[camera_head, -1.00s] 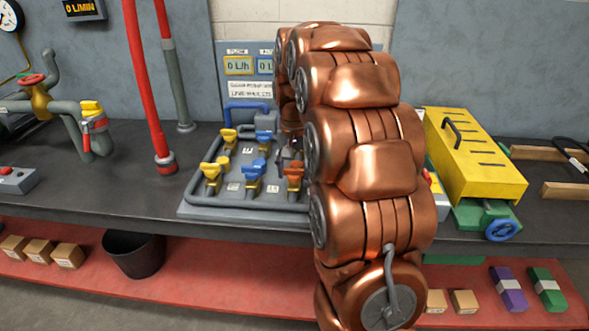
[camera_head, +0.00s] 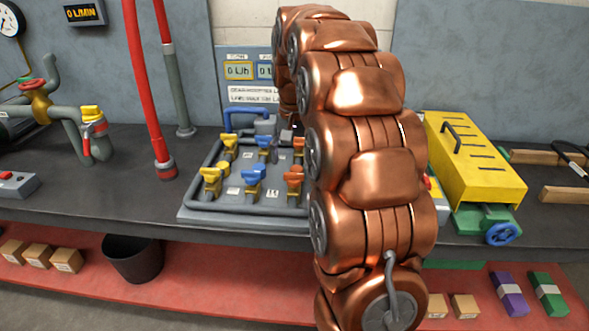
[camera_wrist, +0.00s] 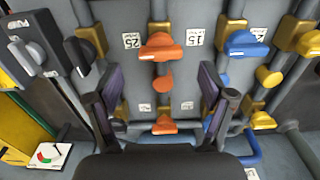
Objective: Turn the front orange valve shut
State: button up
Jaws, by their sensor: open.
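The front orange valve (camera_head: 293,178) is at the right end of the front row on the grey valve board (camera_head: 200,213), just left of my arm. In the wrist view its orange handle (camera_wrist: 160,47) lies crosswise over a grey pipe, beside a "25" tag. My gripper (camera_wrist: 156,97) is open and empty, its two dark fingers spread wide. The front orange handle is beyond the fingertips, toward the top of the picture, and not between them. A rear orange valve (camera_wrist: 165,125) shows lower down, with a rounded orange part between them. In the head view my arm hides the gripper.
Blue valves (camera_head: 253,180) and yellow valves (camera_head: 212,180) stand left of the orange ones. Red hoses (camera_head: 150,100) rise left of the board. A yellow slotted box (camera_head: 475,160) stands right of my arm. The bench front edge is clear below the board.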

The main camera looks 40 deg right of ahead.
aim_at(294, 174)
notch_tip(294, 174, up, 7)
dwell(0.4)
dwell(0.8)
